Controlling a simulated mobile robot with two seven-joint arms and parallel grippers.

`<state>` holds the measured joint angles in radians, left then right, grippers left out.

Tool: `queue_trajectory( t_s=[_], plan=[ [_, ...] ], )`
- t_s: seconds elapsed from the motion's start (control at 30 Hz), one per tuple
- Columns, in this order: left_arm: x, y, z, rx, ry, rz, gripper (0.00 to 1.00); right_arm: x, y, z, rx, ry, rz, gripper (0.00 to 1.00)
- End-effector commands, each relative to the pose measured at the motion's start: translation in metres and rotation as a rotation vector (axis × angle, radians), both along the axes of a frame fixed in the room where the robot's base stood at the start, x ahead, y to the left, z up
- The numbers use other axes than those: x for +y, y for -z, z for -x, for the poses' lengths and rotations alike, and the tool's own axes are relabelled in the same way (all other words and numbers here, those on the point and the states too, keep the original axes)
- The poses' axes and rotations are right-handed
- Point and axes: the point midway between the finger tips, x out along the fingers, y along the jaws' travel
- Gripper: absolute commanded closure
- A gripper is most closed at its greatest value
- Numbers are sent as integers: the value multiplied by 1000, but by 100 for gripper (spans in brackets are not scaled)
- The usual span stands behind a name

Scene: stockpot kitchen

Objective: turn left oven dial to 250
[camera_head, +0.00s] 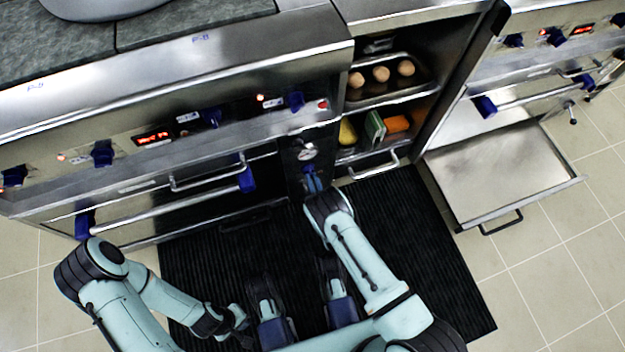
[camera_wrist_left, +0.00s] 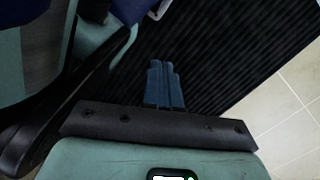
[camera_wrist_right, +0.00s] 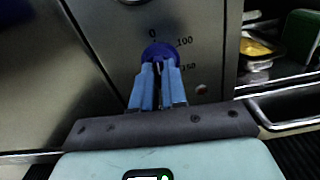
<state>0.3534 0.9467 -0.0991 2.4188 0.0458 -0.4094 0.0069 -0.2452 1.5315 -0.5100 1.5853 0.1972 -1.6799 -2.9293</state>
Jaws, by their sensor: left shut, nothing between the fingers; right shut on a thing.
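A blue dial (camera_wrist_right: 158,54) sits on a steel panel in the right wrist view. The marks 0, 100 and 150 show around it; the rest of its scale is hidden by my fingers. My right gripper (camera_wrist_right: 158,72) is shut on this dial. In the head view my right gripper (camera_head: 313,183) is at the narrow panel between the oven and the open cabinet, below a round gauge (camera_head: 307,152). The dial's exact setting cannot be told. My left gripper (camera_wrist_left: 162,68) is shut and empty above the dark mat; in the head view it (camera_head: 240,318) is low, away from the oven.
The left oven front (camera_head: 150,200) carries several blue knobs, red displays and a long handle. An open cabinet holds eggs (camera_head: 381,74) and coloured items. An open drawer (camera_head: 500,175) juts out at right. The black mat (camera_head: 430,250) covers the floor before me.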

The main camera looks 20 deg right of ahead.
Motion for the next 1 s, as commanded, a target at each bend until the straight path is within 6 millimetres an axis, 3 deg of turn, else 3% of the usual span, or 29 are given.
queue_trajectory(
  t_s=[1.0],
  plan=[
    [-6, -30, -52, -171, 17, -11, 100, -3, 0, -1, 29, -2, -909, 100]
  ],
)
